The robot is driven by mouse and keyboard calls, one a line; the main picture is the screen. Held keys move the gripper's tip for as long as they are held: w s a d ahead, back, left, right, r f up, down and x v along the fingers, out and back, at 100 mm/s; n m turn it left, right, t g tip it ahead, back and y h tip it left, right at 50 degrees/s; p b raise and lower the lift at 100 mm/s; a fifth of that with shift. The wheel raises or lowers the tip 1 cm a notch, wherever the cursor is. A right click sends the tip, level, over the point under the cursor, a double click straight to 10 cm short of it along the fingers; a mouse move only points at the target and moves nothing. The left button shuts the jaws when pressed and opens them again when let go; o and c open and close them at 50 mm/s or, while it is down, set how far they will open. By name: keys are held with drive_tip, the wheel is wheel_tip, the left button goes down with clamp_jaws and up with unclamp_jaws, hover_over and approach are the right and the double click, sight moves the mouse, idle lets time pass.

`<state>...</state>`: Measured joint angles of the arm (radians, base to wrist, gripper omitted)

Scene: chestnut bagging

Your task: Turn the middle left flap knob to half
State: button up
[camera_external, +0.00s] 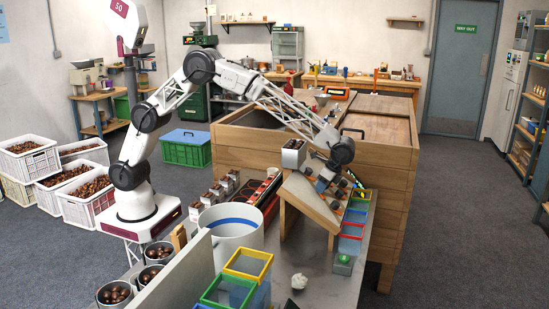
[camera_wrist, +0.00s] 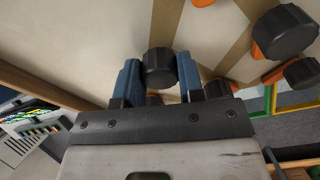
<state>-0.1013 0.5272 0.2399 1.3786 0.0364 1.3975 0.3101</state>
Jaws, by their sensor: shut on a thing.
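In the wrist view a black faceted knob (camera_wrist: 158,68) stands out from the pale board (camera_wrist: 110,25) between the two blue fingers of my gripper (camera_wrist: 158,78). The gripper is shut on this knob. I cannot tell its turn angle, as no pointer shows clearly beside it. In the external view my gripper (camera_external: 325,182) is at the sloped wooden board (camera_external: 310,203) of the chute stand, and the held knob is hidden there.
More black knobs (camera_wrist: 283,32) with orange parts lie close to the right of my gripper. Coloured open frames (camera_external: 352,228) stand along the stand's right side. A white bucket (camera_external: 230,238) and a yellow frame (camera_external: 248,264) are nearby on the bench.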

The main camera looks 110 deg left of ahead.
drive_tip(key=shift+n, duration=0.4)
drive_tip(key=n, duration=0.3)
drive_tip(key=shift+n+y, duration=0.4)
drive_tip(key=shift+n, duration=1.5)
drive_tip(key=o, duration=0.9)
drive_tip(key=shift+r, duration=0.1)
